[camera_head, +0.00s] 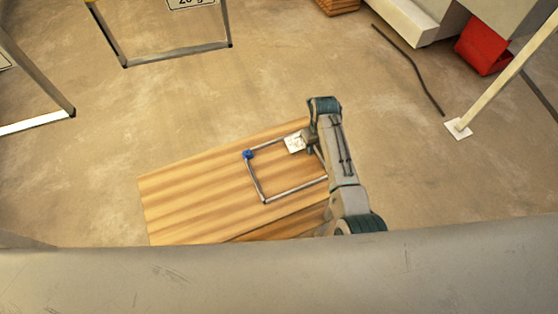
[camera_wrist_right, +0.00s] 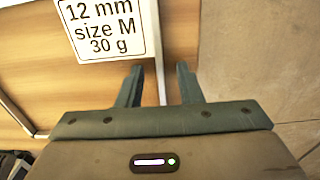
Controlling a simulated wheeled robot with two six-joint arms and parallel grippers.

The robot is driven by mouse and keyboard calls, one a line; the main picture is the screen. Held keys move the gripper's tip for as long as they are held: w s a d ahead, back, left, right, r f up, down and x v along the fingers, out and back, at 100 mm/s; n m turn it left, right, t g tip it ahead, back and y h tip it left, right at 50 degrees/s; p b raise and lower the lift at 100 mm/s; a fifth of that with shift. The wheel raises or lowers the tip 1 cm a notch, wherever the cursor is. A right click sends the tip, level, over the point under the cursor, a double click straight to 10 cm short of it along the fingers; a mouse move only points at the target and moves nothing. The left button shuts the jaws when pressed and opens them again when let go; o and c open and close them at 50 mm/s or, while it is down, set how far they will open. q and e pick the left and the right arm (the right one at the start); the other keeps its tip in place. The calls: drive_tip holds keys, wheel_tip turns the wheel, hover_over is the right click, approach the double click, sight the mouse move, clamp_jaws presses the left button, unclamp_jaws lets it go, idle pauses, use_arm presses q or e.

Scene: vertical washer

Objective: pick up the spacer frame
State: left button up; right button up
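The spacer frame (camera_head: 255,181) is a thin grey metal rectangle with a blue corner. It lies on a wooden board in the head view, its right part hidden by my right arm. Its white label (camera_wrist_right: 105,25) reads "12 mm size M 30 g" in the right wrist view. My right gripper (camera_wrist_right: 158,78) is open, with a side bar of the frame (camera_wrist_right: 159,45) showing between its two fingers. I cannot tell whether the fingers touch the bar. In the head view this gripper (camera_head: 308,142) is beside the label. My left gripper is not in view.
The wooden board (camera_head: 180,205) is otherwise clear on its left. Another metal frame (camera_head: 180,53) with a "20 g" label shows at the upper left. A red bin (camera_head: 482,47) and a dark rod (camera_head: 412,68) are at the upper right. Open floor surrounds the board.

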clamp_jaws()
drive_tip(key=shift+r, duration=0.15)
